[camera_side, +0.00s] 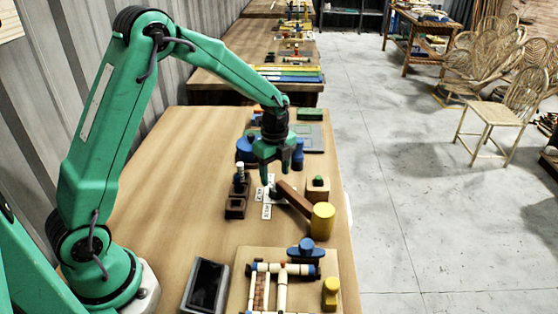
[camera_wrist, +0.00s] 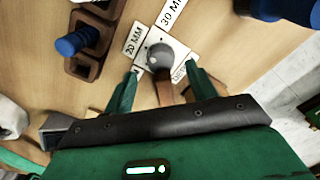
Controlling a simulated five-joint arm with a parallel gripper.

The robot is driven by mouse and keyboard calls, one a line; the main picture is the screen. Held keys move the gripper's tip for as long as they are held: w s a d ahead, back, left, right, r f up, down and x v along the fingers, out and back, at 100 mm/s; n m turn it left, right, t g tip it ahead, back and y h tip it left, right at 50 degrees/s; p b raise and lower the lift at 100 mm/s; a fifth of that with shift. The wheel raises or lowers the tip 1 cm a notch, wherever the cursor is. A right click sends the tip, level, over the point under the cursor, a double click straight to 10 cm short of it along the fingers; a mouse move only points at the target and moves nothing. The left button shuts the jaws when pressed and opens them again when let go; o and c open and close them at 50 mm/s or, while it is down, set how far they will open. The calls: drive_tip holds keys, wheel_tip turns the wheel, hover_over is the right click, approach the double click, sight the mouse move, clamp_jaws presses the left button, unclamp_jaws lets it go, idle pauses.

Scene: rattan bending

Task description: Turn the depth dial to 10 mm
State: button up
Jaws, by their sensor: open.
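The depth dial shows in the wrist view as a round dark grey knob (camera_wrist: 159,57) on a white plate. Labels reading 20 MM (camera_wrist: 134,39) and 30 MM (camera_wrist: 172,14) lie beside it; another label at its lower right is partly hidden by a finger. I cannot tell the dial's setting. My gripper (camera_wrist: 162,70) is open, with one green fingertip on each side of the knob; contact is not clear. In the side view my gripper (camera_side: 271,182) points down over the white labels (camera_side: 266,211), and the dial is mostly hidden.
A mallet with a yellow head (camera_side: 322,220) lies close to the gripper, its brown handle toward the dial. Dark wooden holders (camera_side: 236,207) stand left of it. A jig board (camera_side: 240,290) and a black-screened tray (camera_side: 205,287) are in front. The table's left side is bare.

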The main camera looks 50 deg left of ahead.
drive_tip(key=shift+f, duration=2.45)
drive_tip(key=c, duration=1)
